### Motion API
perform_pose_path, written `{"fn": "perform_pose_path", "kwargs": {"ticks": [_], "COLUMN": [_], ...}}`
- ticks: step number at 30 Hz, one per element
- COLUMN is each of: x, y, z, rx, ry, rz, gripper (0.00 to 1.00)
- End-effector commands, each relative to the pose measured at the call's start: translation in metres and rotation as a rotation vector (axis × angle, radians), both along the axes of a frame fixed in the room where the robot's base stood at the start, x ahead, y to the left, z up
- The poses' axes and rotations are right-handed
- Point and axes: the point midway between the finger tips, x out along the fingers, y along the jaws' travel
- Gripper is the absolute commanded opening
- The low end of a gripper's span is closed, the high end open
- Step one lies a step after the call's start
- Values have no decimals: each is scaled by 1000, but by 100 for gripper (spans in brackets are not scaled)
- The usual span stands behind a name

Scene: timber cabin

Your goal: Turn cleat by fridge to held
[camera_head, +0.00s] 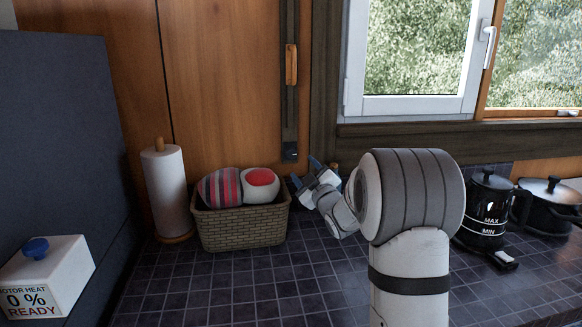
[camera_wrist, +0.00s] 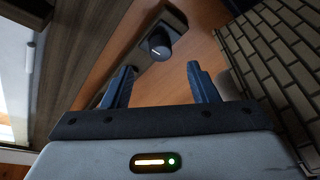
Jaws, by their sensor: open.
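A dark round knob with a white line (camera_wrist: 160,44) sits on the lower end of a dark strip on the wooden wall. In the head view this end (camera_head: 290,152) is small and its turn position is unclear. A wooden grip (camera_head: 291,64) is higher on the strip. I cannot tell for sure which part is the cleat. My gripper (camera_head: 306,172) is just below and right of the strip's lower end. In the wrist view its two blue fingers (camera_wrist: 160,68) are open and empty, with the knob just beyond and between them, apparently not touched.
A wicker basket (camera_head: 242,228) with striped and red-and-white items stands close left of my gripper. A paper towel roll (camera_head: 166,193) is beside it. The window frame (camera_head: 324,80) is right of the strip. A coffee press (camera_head: 487,205) and pot (camera_head: 548,207) stand right.

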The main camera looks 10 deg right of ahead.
Motion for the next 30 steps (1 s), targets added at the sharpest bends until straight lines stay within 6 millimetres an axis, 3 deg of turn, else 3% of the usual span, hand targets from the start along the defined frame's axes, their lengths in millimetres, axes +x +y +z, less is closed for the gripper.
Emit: {"fn": "perform_pose_path", "kwargs": {"ticks": [8, 21, 30], "x": [16, 72, 77], "y": [3, 17, 18], "z": [0, 17, 17], "rx": [-21, -20, -19], "ry": [-76, -73, -73], "rz": [34, 32, 31], "gripper": [53, 53, 53]}}
